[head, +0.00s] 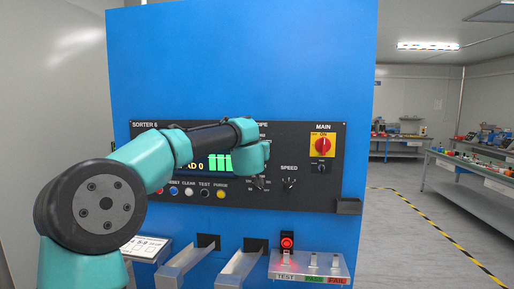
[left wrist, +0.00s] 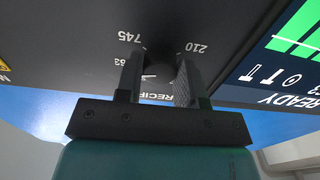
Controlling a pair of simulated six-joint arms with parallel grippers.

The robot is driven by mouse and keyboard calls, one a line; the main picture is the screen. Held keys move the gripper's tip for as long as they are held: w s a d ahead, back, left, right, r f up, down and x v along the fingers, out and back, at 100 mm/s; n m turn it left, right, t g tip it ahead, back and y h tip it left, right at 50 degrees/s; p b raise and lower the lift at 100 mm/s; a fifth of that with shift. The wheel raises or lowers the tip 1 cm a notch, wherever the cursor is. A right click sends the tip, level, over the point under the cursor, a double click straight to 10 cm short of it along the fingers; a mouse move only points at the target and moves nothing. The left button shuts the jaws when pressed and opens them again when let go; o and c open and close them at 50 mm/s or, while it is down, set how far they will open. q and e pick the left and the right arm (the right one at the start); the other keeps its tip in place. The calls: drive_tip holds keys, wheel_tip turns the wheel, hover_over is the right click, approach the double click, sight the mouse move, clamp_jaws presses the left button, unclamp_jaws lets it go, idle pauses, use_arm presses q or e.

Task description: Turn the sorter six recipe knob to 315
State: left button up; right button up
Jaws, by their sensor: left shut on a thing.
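The sorter's black panel (head: 336,190) is on the blue cabinet in the head view. In the left wrist view my left gripper (left wrist: 160,66) is shut on the dark recipe knob (left wrist: 159,70), with one finger on each side. Upside-down numbers 745 and 210 show near the fingertips, and part of the word RECIPE lies between the fingers. The knob's pointer is hidden, so I cannot tell its setting. My right gripper is in neither view.
The SPEED knob (head: 290,184) is right of my gripper. The red MAIN switch (head: 323,145) is higher right. A green-barred display (head: 220,163) is partly behind my arm. Buttons (head: 204,192) run below it. Chutes (head: 240,265) and a TEST/PASS/FAIL tray (head: 310,265) jut out underneath.

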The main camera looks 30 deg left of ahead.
use_arm(q)
drive_tip(key=shift+c, duration=0.8)
drive_tip(key=shift+n, duration=0.6)
drive_tip(key=shift+r+n, duration=0.15)
drive_tip(key=shift+n, duration=14.15)
